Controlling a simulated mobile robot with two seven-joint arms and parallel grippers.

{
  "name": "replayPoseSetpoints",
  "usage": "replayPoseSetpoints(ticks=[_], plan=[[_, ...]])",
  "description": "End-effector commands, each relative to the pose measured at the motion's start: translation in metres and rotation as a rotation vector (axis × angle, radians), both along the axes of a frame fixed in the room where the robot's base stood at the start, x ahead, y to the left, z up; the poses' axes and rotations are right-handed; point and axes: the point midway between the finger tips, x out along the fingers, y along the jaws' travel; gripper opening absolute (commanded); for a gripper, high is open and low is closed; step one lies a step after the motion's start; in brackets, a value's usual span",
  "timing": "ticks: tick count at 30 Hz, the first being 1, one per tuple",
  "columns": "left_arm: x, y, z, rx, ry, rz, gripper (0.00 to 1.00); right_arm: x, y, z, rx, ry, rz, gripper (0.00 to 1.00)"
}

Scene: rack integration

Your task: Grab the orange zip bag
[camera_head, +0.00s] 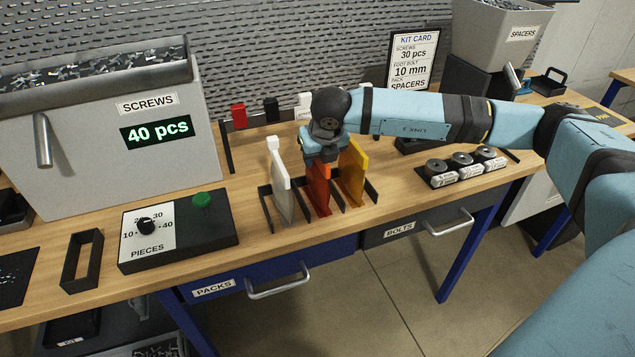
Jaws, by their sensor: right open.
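Three flat zip bags stand upright in a dark slotted holder (372,193) on the wooden bench. The orange zip bag (319,194) is the middle one, with a white bag (281,185) to its left and a yellow bag (357,172) to its right. My right gripper (322,162) comes in from the right and points down at the top of the orange bag. It is open, and its fingertips are partly hidden, so I cannot tell whether they touch the bag. The upper edge of the orange bag is hidden behind the gripper. My left gripper is out of view.
A screws bin (80,150) reading 40 pcs stands at the left, behind a control box (180,230) with a dial and green button. Several labelled round parts sit in a tray (463,170) at right. A kit card (413,60) stands at the back.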

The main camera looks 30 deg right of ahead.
Motion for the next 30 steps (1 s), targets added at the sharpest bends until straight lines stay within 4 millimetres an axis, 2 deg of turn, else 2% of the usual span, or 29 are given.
replayPoseSetpoints(ticks=[26, 29, 30], plan=[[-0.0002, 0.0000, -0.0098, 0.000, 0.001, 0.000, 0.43, -0.0001, 0.0002, -0.0042, 0.001, 0.000, 0.000, 0.44], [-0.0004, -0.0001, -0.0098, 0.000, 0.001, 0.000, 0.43, -0.0001, 0.0002, -0.0042, 0.001, 0.000, 0.000, 0.26], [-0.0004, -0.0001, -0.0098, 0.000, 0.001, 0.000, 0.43, -0.0001, 0.0002, -0.0042, 0.001, 0.000, 0.000, 0.17]])
